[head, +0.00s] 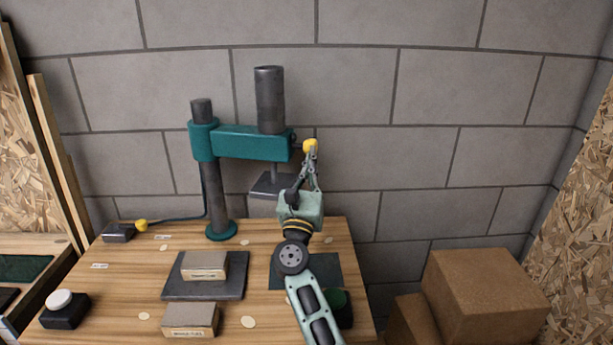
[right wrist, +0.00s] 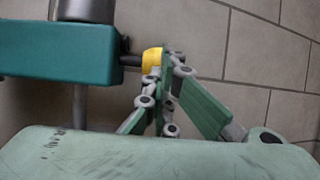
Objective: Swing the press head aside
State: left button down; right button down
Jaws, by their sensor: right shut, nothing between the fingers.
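The press head is a teal arm (head: 250,143) on a dark upright post (head: 213,190), with a dark cylinder (head: 270,98) on it and a dark plate (head: 272,184) hanging below. It points right. A yellow knob (head: 310,145) on a short dark stub sits at its right end; the knob also shows in the right wrist view (right wrist: 152,60). My right gripper (head: 313,158) is shut and empty, its fingertips at the knob, beside it on the right in the right wrist view (right wrist: 172,60). I cannot tell whether they touch. My left gripper is not in view.
The wooden bench (head: 140,275) holds a dark tray (head: 228,289) with a block (head: 204,265), another block (head: 190,319) and a black box with a white button (head: 60,298). A cabled box (head: 118,232) stands at back left. Cardboard boxes (head: 485,290) stand right of the bench.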

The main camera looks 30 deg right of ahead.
jog(key=shift+d+r, duration=0.2)
jog(key=v, duration=1.2)
jog(key=shift+a+f, duration=0.2)
jog(key=shift+a, duration=0.1)
